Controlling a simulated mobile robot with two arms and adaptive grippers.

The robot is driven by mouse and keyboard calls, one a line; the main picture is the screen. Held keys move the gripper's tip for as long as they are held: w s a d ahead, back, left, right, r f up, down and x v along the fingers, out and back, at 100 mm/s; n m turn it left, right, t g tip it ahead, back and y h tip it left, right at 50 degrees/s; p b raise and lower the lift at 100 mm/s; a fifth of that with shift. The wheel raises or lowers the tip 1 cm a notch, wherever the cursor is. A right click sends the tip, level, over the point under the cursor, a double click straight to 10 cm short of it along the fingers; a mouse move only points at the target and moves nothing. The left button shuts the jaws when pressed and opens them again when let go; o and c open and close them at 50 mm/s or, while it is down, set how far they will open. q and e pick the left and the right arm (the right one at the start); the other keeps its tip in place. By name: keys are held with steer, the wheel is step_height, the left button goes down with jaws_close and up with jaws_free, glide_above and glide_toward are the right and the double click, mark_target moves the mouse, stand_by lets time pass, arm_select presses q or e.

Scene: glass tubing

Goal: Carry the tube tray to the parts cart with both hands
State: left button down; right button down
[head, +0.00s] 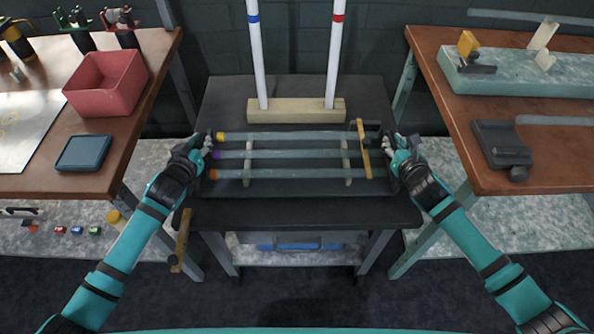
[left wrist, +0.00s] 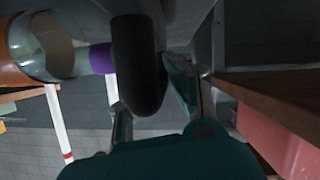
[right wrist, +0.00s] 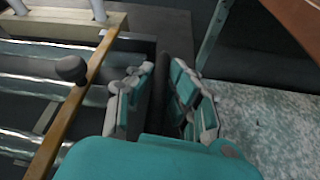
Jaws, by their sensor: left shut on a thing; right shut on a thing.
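The tube tray (head: 300,188) is dark and holds three glass tubes (head: 290,154) lying across light supports, with yellow, purple and orange left ends. It is over the dark parts cart (head: 385,212); I cannot tell whether it touches the top. My left gripper (head: 208,147) is shut on the tray's left end, and my right gripper (head: 386,142) is shut on its right end. In the right wrist view my right fingers (right wrist: 158,95) close around the dark tray edge. The left wrist view is dark and close, with a purple tube end (left wrist: 100,58) in it.
A wooden block (head: 296,110) with two upright white rods stands at the cart's back. A wooden bar (head: 363,150) with a knob lies across the tubes' right ends. Benches flank the cart; the left has a red bin (head: 105,82), the right a grey clamp-like tool (head: 500,148).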

arm_select(q)
steer(key=shift+f+b, duration=0.6)
steer(key=shift+f, duration=0.1)
arm_select(e)
steer(key=shift+f, duration=0.7)
arm_select(q)
steer(key=c, duration=1.3)
jaws_free()
steer(key=shift+r, duration=0.1)
arm_select(e)
steer(key=c, duration=1.3)
jaws_free()
steer(key=shift+s+r, duration=0.1)
arm_select(q)
steer(key=shift+o, duration=0.2)
steer(key=shift+s, duration=0.1)
arm_select(e)
steer(key=shift+o, duration=0.2)
steer(key=shift+s, duration=0.2)
arm_select(q)
steer(key=v, duration=1.2)
arm_select(e)
steer(key=v, duration=1.1)
steer(key=shift+s+r, duration=0.2)
steer(key=shift+s, duration=0.05)
